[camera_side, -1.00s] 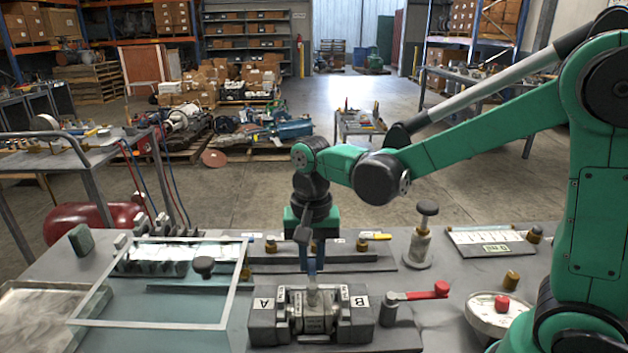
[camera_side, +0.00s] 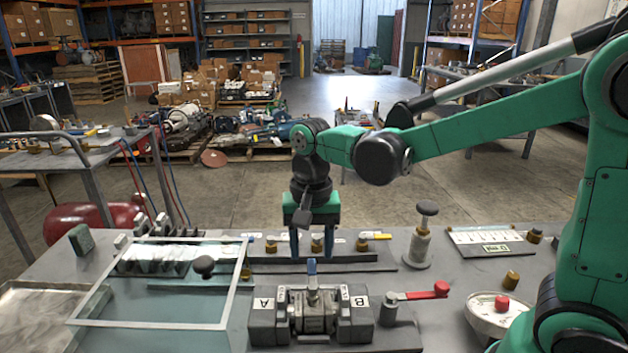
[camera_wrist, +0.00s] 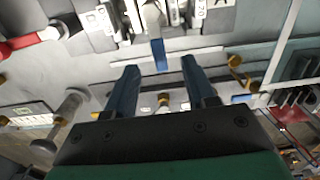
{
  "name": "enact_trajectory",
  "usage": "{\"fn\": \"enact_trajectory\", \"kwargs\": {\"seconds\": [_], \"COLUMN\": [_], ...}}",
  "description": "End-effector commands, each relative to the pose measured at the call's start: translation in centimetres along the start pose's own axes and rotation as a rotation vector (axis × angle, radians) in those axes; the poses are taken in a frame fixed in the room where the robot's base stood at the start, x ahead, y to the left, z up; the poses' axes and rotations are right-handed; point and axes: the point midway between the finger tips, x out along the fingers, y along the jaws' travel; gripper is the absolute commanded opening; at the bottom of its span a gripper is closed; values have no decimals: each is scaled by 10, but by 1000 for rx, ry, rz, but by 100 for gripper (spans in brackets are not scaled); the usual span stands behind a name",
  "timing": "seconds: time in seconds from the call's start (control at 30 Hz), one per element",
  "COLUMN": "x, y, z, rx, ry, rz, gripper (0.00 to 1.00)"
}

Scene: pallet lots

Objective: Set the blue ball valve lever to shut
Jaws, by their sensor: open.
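The ball valve (camera_side: 314,318) sits in a grey block between labels A and B. Its blue lever (camera_side: 312,273) points up or back in the side view, across the A-to-B line; the picture does not settle its tilt. My gripper (camera_side: 312,256) is open, just behind and above the lever's end, with its two blue fingers apart. In the wrist view, the blue lever end (camera_wrist: 160,56) lies ahead of the gap between the open fingertips (camera_wrist: 160,69). Nothing is held, and I see no contact with the lever.
A red-handled lever (camera_side: 428,292) stands right of the block, near a round gauge (camera_side: 488,310). A grey knobbed post (camera_side: 420,245) stands behind it. A glass-topped frame (camera_side: 150,326) is at left.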

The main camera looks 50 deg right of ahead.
Motion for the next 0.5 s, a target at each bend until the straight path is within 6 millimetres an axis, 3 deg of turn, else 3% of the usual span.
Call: {"fn": "enact_trajectory", "kwargs": {"seconds": [0.2, 0.5], "x": [-26, -33], "y": [0, 0], "z": [0, 0], "rx": [0, 0], "ry": [0, 0], "rz": [0, 0], "gripper": [49, 49]}}
